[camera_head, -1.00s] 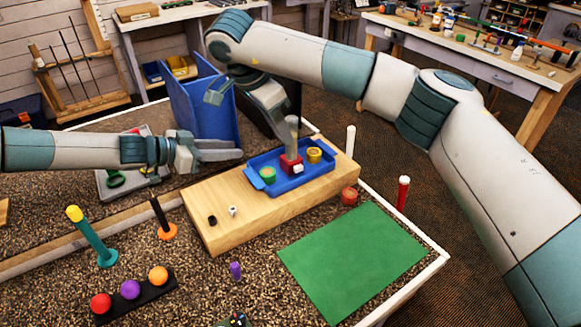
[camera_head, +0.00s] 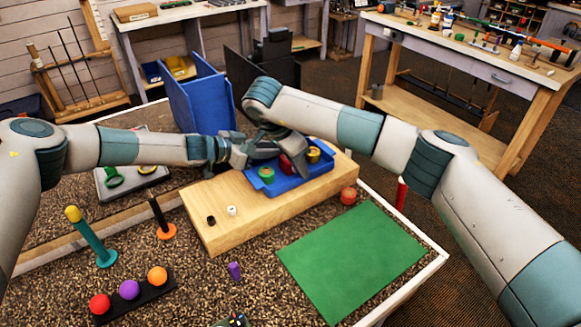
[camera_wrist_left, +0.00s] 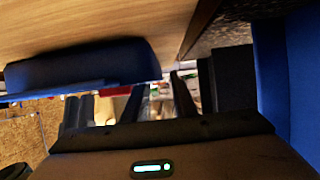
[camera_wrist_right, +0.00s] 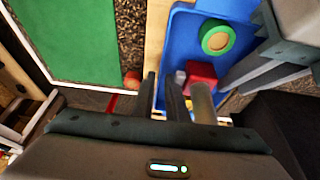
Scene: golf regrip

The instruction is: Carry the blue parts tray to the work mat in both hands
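The blue parts tray (camera_head: 297,181) sits on the wooden block, tilted across the picture. It holds a green ring (camera_head: 266,174), a yellow ring (camera_head: 314,155) and a red block (camera_wrist_right: 201,75) with a grey post. My left gripper (camera_head: 262,151) is at the tray's left far end; in the left wrist view its fingers are apart close to the tray's blue side (camera_wrist_left: 85,68). My right gripper (camera_wrist_right: 162,88) is over the tray's far right side, fingers apart with the rim near them; in the head view its tips are partly hidden. The green work mat (camera_head: 352,262) lies bare at the front right.
The wooden block (camera_head: 225,237) carries small black and white pieces. A blue bin (camera_head: 200,103) stands behind my left gripper. Coloured balls (camera_head: 130,289) are at front left.

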